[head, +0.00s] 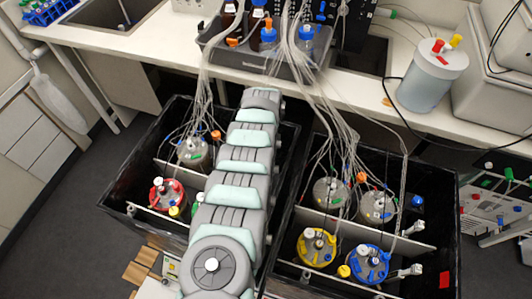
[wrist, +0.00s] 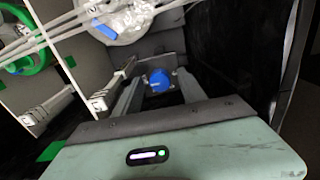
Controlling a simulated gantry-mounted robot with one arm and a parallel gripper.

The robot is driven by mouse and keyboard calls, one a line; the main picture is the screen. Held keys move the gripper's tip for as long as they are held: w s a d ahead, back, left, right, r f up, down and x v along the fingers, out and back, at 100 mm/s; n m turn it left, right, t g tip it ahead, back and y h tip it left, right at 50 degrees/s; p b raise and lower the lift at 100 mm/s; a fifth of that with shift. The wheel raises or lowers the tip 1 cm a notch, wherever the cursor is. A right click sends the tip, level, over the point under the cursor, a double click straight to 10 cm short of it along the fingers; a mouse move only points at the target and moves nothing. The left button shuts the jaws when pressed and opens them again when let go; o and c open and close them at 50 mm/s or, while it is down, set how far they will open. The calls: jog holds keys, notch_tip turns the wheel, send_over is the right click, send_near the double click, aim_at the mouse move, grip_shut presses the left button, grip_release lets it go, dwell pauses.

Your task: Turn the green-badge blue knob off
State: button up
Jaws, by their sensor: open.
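A blue knob (wrist: 158,80) shows in the wrist view, mounted low inside a dark box. My gripper (wrist: 157,88) is open, with one finger on each side of the knob. Whether the fingers touch it I cannot tell. A green badge (wrist: 50,151) shows at lower left in the wrist view, partly cut off by the gripper body. In the head view my arm hides my gripper and this knob. Another blue knob (head: 417,202) shows in the right box in the head view.
A clear vessel with tubes (wrist: 122,20) stands close beyond the fingers, and a green-ringed vessel (wrist: 22,62) is at left. A metal clamp (wrist: 48,106) lies left of the gripper. The right black box (head: 448,225) bears a red badge (head: 444,280).

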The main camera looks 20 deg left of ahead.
notch_tip(320, 180, up, 11)
jog(key=p, duration=0.2)
jog(key=shift+p, duration=0.3)
jog(key=shift+f, duration=0.1)
dwell(0.3)
